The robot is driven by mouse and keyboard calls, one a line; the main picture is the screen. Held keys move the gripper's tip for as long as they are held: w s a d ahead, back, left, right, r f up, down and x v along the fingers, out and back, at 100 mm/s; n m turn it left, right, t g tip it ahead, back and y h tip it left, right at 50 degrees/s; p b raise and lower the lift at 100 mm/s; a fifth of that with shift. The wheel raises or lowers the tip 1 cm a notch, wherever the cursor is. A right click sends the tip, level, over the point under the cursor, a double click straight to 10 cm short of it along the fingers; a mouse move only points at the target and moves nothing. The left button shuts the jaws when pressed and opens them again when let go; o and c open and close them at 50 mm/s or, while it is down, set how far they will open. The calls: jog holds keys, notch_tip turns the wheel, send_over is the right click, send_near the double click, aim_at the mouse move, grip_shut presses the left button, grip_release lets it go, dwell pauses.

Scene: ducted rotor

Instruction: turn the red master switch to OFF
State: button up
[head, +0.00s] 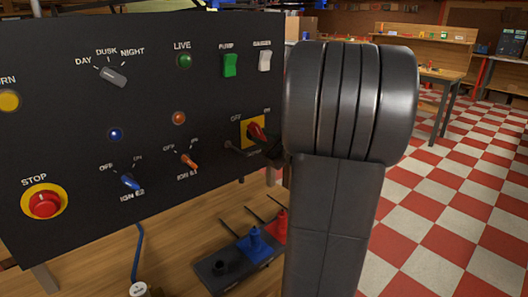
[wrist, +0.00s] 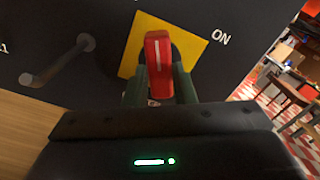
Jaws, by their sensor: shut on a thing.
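The red master switch (head: 256,131) is a red knob on a yellow square plate (head: 246,125), on the black panel between an OFF label at left and an ON label at right. In the wrist view the red knob (wrist: 158,52) has a white line pointing roughly up, left of the tilted ON label; the OFF label is out of that view. My gripper (wrist: 158,85) has its two dark green fingers on either side of the knob, shut on it. In the head view my wrist hides most of the fingers.
The black panel (head: 70,130) also carries a STOP button (head: 45,204), a DAY/DUSK/NIGHT selector (head: 114,76), ignition switches and rockers. A grey lever (wrist: 58,60) sticks out left of the yellow plate.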

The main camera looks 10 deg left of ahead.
jog(key=shift+f+n+b, duration=0.1)
jog(key=shift+n+b, duration=1.5)
jog(key=shift+b, duration=0.25)
jog(key=o, duration=1)
jog(key=v, duration=1.4)
jog(key=shift+a, duration=0.1)
